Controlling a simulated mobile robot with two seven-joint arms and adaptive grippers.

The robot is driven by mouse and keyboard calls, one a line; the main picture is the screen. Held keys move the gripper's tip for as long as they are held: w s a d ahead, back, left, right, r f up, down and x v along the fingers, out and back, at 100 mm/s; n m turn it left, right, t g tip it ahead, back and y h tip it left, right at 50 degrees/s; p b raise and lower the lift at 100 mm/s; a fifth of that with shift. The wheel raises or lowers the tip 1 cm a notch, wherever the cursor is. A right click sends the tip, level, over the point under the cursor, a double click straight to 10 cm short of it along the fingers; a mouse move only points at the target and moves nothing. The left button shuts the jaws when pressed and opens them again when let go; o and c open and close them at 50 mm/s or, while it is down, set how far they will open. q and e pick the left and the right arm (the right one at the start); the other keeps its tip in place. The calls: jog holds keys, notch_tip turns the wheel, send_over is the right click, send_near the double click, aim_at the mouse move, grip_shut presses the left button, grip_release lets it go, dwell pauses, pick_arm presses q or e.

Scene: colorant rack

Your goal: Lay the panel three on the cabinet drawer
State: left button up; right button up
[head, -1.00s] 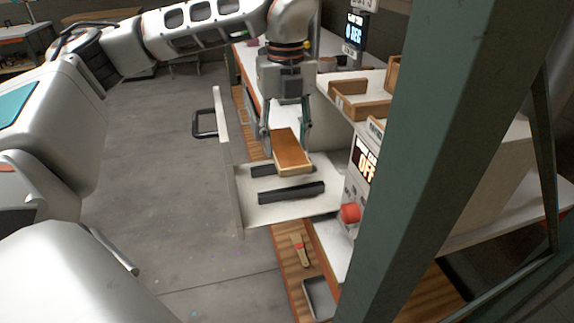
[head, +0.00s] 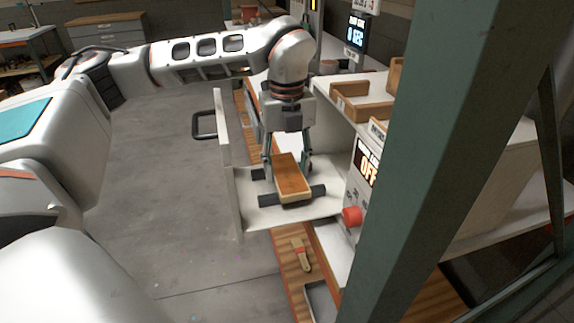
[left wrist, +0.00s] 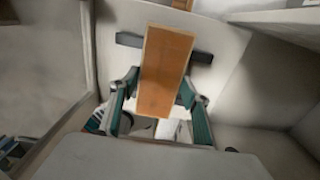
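The panel, an orange-brown wooden board with pale edges (head: 292,177), is low over the pulled-out white cabinet drawer (head: 262,214). My left gripper (head: 287,167) is shut on it, one finger at each long side. In the left wrist view the panel (left wrist: 165,70) lies between both fingers and crosses a dark strip. Two black strips lie across the drawer floor; the near one (head: 318,195) is partly covered by the panel. I cannot tell whether the panel touches the strips. No number shows on it. My right gripper is not in view.
The drawer's upright front with a black handle (head: 204,125) stands left of the panel. A red knob (head: 352,216) and an "OFF" display (head: 367,165) are close on the right. A green post (head: 440,150) blocks the right side. A brush (head: 301,254) lies below the drawer.

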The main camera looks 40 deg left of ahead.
aim_at(287, 172)
pick_arm(q)
jog(key=shift+o, duration=0.9)
jog(key=shift+r, duration=0.1)
notch_tip(287, 172, up, 12)
jog(key=p, duration=0.1)
jog(key=shift+p, duration=0.3)
